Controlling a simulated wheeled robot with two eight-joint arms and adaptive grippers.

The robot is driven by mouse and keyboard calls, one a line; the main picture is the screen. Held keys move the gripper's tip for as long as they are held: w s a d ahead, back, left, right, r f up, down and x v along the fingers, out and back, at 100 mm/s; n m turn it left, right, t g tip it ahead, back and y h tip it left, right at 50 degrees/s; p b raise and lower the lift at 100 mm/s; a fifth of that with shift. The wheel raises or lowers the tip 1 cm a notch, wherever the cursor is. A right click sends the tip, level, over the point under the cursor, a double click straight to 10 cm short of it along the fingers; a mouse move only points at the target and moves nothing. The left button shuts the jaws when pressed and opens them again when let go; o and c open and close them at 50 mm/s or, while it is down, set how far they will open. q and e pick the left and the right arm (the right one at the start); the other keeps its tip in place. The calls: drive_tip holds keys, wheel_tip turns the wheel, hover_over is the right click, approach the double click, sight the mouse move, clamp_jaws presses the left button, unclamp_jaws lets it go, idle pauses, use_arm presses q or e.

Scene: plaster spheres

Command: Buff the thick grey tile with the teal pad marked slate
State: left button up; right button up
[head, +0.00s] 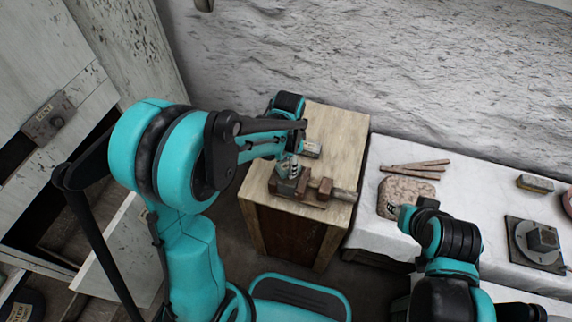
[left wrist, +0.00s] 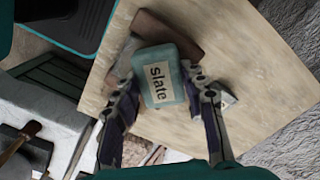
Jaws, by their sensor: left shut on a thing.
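The teal pad (left wrist: 165,90) with a pale label reading "slate" sits between the two fingers of my left gripper (left wrist: 160,98) in the left wrist view. The fingers press on its two sides, so the gripper is shut on it. In the head view my left gripper (head: 290,166) is low over the wooden cabinet top, beside a brown clamp-like piece; the pad is hard to make out there. My right gripper cannot be made out.
The wooden cabinet top (head: 338,125) is bare at the back. On the white-covered table (head: 470,180) lie a speckled slab (head: 405,195), brown sticks (head: 415,168) and a small yellow-topped block (head: 535,183). My right arm stands over the table's front. A rough wall runs behind.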

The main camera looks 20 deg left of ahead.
use_arm(q)
drive_tip(key=shift+w+d+r, duration=0.4)
drive_tip(key=shift+d, duration=0.1)
drive_tip(key=shift+r+p, duration=1.1)
drive_tip(key=shift+r, duration=0.2)
wheel_tip(320, 180, up, 4)
drive_tip(key=p, duration=0.3)
drive_tip(key=shift+f, duration=0.1)
